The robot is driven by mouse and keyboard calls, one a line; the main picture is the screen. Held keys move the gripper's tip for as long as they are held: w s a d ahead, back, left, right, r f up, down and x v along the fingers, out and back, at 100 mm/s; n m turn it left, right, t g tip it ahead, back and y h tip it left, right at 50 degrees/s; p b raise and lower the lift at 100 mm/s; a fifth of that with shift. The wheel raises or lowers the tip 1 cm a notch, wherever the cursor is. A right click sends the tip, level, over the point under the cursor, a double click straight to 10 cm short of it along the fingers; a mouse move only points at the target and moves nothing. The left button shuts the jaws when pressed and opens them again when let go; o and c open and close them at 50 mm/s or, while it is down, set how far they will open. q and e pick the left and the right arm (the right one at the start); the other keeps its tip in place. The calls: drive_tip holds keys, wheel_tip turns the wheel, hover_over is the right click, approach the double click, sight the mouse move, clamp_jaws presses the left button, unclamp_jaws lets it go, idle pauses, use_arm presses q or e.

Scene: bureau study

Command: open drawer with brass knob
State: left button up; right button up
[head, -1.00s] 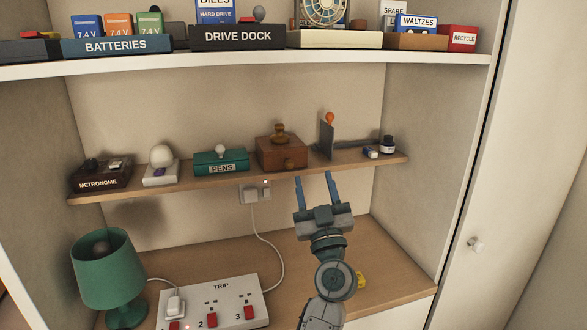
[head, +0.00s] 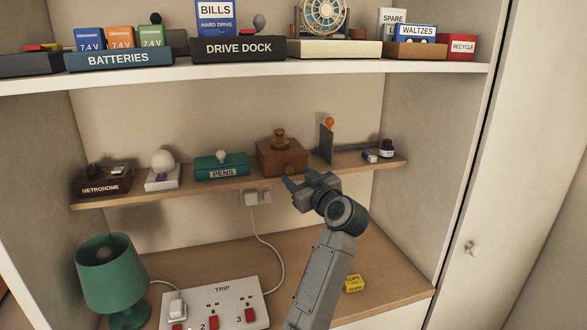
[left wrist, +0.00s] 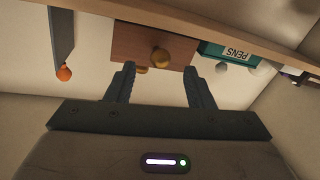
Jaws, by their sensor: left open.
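A brown wooden box (head: 270,160) with a drawer front stands on the middle shelf, with a turned brown handle on top. In the left wrist view, which looks upside down, its front (left wrist: 128,42) carries a round brass knob (left wrist: 160,57). My left gripper (head: 296,179) is open and empty just in front of and below the box. In the left wrist view its two fingers point at the box, and the knob lies between their lines, beyond the tips. The knob is hard to make out in the head view. The drawer appears closed. My right gripper is not in view.
A green PENS box (head: 222,165) stands left of the wooden box. A dark bracket with an orange ball (head: 329,123) stands to its right. The shelf board (head: 160,195) runs beneath them. A yellow box (head: 354,283) and a TRIP power strip (head: 225,292) lie below.

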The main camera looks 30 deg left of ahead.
sight(292, 171)
use_arm(q)
drive_tip(key=shift+p+x, duration=0.4)
drive_tip(key=shift+x, duration=1.3)
clamp_jaws()
drive_tip(key=shift+d, duration=0.1)
